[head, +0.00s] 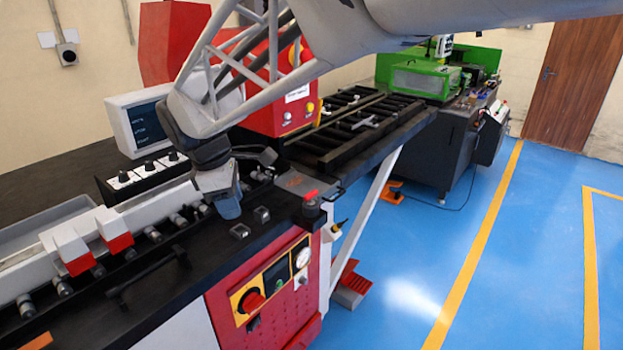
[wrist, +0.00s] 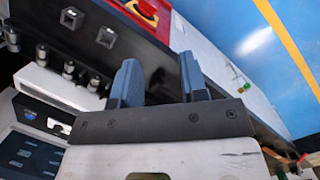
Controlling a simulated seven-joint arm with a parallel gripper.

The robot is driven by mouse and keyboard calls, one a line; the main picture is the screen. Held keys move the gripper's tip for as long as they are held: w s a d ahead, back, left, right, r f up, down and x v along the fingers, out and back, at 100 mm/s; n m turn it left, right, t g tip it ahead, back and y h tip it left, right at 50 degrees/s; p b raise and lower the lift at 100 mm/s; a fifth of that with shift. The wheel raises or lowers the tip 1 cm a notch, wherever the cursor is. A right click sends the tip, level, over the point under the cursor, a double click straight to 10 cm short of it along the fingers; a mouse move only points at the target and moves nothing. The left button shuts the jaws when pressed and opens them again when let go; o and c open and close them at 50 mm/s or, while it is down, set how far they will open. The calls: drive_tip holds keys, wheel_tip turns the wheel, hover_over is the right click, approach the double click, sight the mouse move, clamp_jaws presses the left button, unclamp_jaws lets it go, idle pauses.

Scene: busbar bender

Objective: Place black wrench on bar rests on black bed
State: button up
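A long black tool, which looks like the black wrench (head: 148,274), lies on the black top of the near machine, at the lower left of the head view. My gripper (head: 229,206) is pointed down over this top, to the right of the tool and apart from it. In the wrist view my gripper (wrist: 160,80) has its two blue-grey fingers well apart, with nothing seen held between them. The black bed (head: 325,165) with dark cross bars, which look like the bar rests, extends behind my gripper. A grey metal piece (head: 376,122) lies on it.
Grey round posts (head: 180,220) and red-and-white blocks (head: 118,238) line the near machine. A red-topped button (head: 311,198) stands at its right corner. A monitor (head: 138,122) and a switch box (head: 140,175) stand behind. Blue floor is open at right.

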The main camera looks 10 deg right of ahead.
drive_tip(key=s+d+m+y, duration=0.1)
drive_tip(key=s+d+m, duration=0.3)
drive_tip(key=d, duration=0.4)
drive_tip(key=s+d+m+y, duration=0.1)
drive_tip(key=s+d+m, duration=0.3)
drive_tip(key=d, duration=0.4)
drive_tip(key=s+d+f+m+t, duration=0.2)
drive_tip(key=s+d+f+m, duration=0.1)
drive_tip(key=s+d+m, duration=0.7)
drive_tip(key=s+d, duration=0.1)
drive_tip(key=s, duration=0.2)
drive_tip(key=shift+d+f, duration=0.2)
drive_tip(key=shift+d, duration=0.1)
